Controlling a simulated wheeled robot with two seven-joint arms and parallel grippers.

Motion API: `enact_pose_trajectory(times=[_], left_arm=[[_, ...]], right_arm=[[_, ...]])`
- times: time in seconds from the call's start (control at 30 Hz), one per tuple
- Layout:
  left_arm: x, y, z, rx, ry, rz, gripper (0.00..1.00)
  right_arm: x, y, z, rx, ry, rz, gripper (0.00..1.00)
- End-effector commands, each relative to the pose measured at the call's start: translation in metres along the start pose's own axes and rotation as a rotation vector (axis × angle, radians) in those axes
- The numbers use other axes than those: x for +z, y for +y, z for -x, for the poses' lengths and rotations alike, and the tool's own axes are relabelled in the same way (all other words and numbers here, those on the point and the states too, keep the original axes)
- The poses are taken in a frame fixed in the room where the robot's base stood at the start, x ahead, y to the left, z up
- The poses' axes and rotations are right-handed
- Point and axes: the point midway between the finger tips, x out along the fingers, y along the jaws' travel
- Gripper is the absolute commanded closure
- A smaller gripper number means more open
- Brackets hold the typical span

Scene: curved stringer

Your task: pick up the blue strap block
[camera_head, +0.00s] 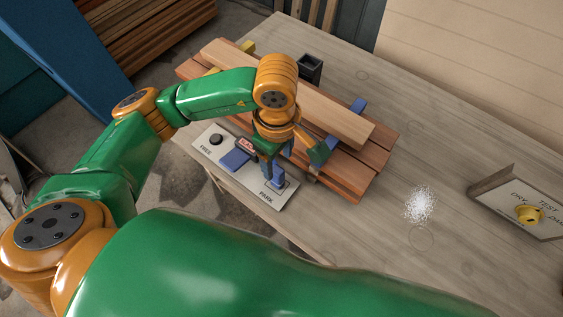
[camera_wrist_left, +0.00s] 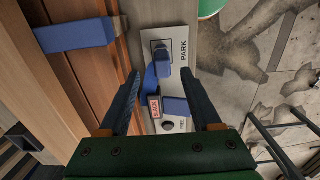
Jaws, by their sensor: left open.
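A panel (camera_head: 257,190) labelled FREE and PARK lies along the table's front edge. A blue block (camera_head: 279,179) sits at its PARK end; in the left wrist view this block (camera_wrist_left: 163,57) stands on a dark-outlined square. A blue strap (camera_wrist_left: 150,78) runs beside it to a red SLACK tag (camera_wrist_left: 155,106). A second blue piece (camera_head: 235,158) lies mid-panel. I cannot tell which piece the task means. My left gripper (camera_head: 290,168) is open over the PARK end; in its wrist view the fingers (camera_wrist_left: 160,74) appear either side of the block. Contact cannot be judged. My right gripper is not in view.
Stacked wooden planks (camera_head: 352,175) lie just behind the panel, with a blue strap piece (camera_head: 358,105) across them. A dark open box (camera_head: 310,69) stands behind. The table between is clear.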

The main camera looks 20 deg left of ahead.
Motion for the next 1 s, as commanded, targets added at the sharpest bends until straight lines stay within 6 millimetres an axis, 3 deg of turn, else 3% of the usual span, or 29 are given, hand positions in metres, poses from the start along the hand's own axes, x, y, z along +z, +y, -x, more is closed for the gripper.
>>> enact_pose_trajectory(times=[0.1,0.2,0.47,0.7,1.0], left_arm=[[-0.003,0.000,-0.018,-0.009,-0.001,0.002,0.35],[-0.002,0.001,-0.038,-0.005,-0.003,0.001,0.35],[-0.002,0.002,-0.045,-0.001,-0.004,-0.001,0.35],[-0.002,0.002,-0.045,-0.001,-0.005,-0.001,1.00],[-0.002,0.002,-0.044,0.000,-0.005,0.000,1.00]], right_arm=[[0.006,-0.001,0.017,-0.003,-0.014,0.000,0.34],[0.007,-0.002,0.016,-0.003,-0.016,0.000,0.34],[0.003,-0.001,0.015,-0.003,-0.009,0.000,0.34],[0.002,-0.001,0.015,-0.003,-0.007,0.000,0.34],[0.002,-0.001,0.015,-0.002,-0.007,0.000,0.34]])
